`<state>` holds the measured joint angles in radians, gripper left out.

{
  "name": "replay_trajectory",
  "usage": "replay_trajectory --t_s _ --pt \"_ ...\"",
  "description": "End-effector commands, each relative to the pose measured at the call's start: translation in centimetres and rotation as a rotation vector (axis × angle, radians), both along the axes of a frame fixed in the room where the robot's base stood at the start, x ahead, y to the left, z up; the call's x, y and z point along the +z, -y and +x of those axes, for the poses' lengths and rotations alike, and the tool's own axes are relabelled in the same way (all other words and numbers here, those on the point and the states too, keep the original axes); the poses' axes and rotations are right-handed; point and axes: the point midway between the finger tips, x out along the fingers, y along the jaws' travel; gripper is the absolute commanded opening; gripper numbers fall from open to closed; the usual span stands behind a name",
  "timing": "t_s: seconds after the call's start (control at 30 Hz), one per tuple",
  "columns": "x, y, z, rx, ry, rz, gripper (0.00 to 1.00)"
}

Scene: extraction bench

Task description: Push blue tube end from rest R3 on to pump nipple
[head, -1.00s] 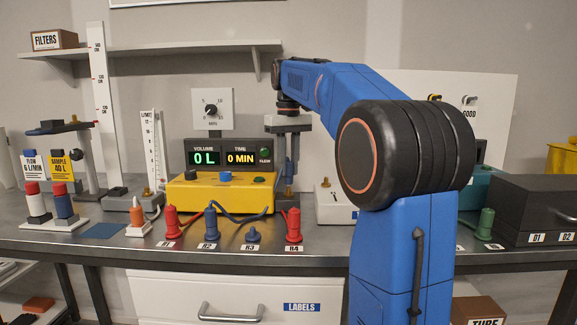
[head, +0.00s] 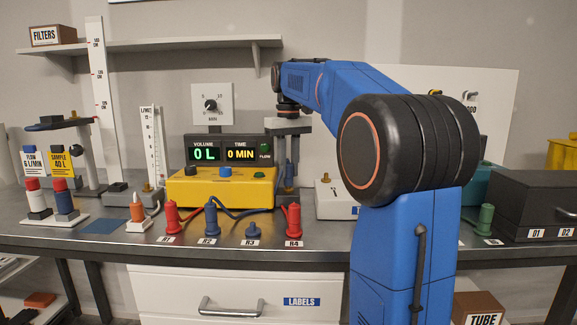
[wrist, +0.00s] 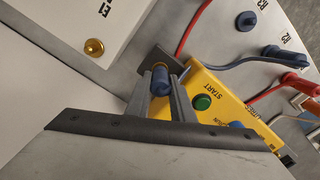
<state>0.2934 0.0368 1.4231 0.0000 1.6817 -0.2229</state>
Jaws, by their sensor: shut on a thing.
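My gripper (head: 288,178) points down at the right end of the yellow pump (head: 222,193). It is shut on the blue tube end (wrist: 160,82), which shows between the fingers in the wrist view. In the wrist view, a dark grey block (wrist: 152,58) lies just beyond the tube end, beside the pump. The pump nipple is mostly hidden by the tube end; I cannot tell how far the tube end sits on it. Rest R3 (head: 252,231) stands at the bench front as a small blue stub with no tube end on it.
A red tube end (head: 294,222) at R4, a blue one (head: 211,219) at R2 and a red one (head: 172,216) at R1 stand along the front. A white box (head: 333,203) with a brass fitting (wrist: 94,47) is close on the gripper's right.

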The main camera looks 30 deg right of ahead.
Motion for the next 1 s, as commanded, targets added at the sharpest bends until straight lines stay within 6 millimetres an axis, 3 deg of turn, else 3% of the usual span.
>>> replay_trajectory --t_s 0.5,0.53,0.6,1.0 --pt "-1.04 0.00 0.01 0.000 0.001 0.000 0.00" --pt "-1.06 0.00 0.01 0.000 0.001 0.000 0.24" --pt "-1.04 0.00 0.01 0.000 0.001 0.000 0.40" --pt "-0.62 0.01 0.03 0.000 0.001 0.000 0.43"
